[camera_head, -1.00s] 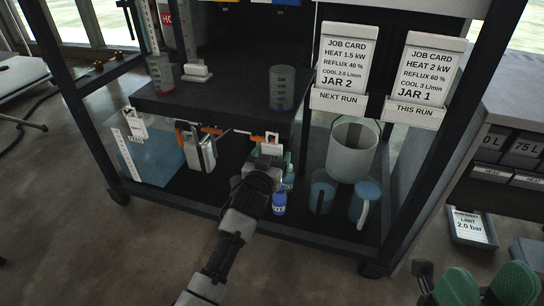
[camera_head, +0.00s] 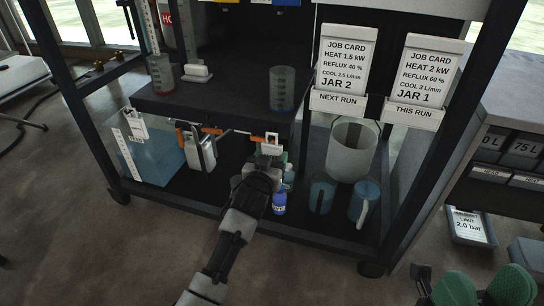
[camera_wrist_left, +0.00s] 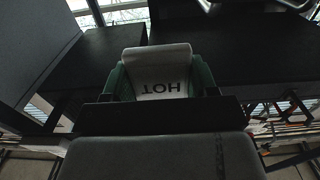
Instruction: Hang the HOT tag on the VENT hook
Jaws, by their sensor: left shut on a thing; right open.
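My left gripper (camera_head: 268,163) is under the rail below the middle shelf, close to the rail's right end. It is shut on the white HOT tag (camera_wrist_left: 160,75), which stands between its green fingers in the left wrist view, its lettering upside down. In the head view the tag (camera_head: 270,149) is just below the rightmost orange hook piece (camera_head: 272,138). Other orange hook pieces (camera_head: 211,130) sit further left on the rail. No VENT lettering is readable, and I cannot tell whether the tag touches a hook. My right gripper (camera_head: 482,289) is open and empty at the lower right.
A blue bottle (camera_head: 279,203), blue mugs (camera_head: 363,200) and a pale bucket (camera_head: 351,150) stand right of my left gripper. A white can (camera_head: 200,153) and blue tank (camera_head: 155,158) are left. Rack posts and the shelf edge (camera_head: 215,113) enclose the space.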

